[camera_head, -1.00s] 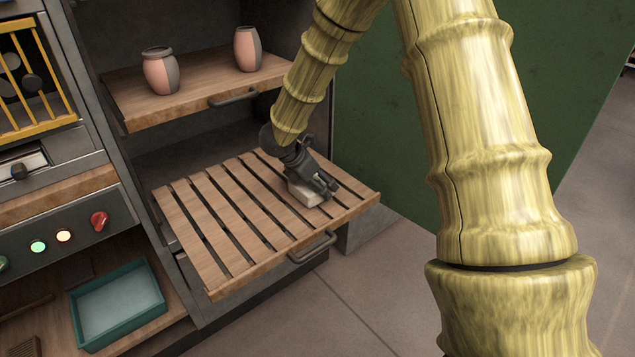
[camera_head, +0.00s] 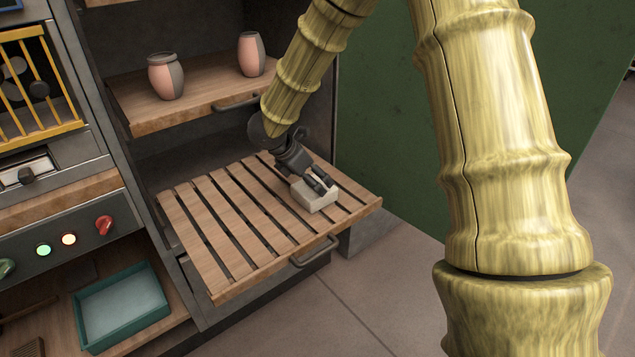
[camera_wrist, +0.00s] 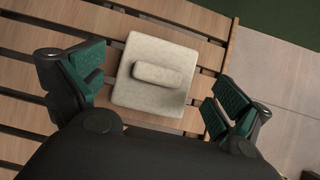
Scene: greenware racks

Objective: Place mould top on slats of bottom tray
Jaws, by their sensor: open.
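The mould top (camera_head: 316,200) is a pale, square block with a raised bar on its upper face. It rests flat on the wooden slats of the bottom tray (camera_head: 222,222), near the tray's right side. In the wrist view the mould top (camera_wrist: 152,97) lies between the two green-padded fingers, with a gap on each side. My gripper (camera_head: 322,184) is open, just above and behind the mould top in the head view. In the wrist view the gripper (camera_wrist: 160,95) holds nothing. Part of the mould top's far side is hidden by the fingers in the head view.
A wooden shelf (camera_head: 195,108) above holds two pink-and-grey vases (camera_head: 166,76) (camera_head: 251,54). The tray has a dark front handle (camera_head: 315,251). A teal basin (camera_head: 121,306) stands lower left, below a control panel with lit buttons. The tray's left slats are bare.

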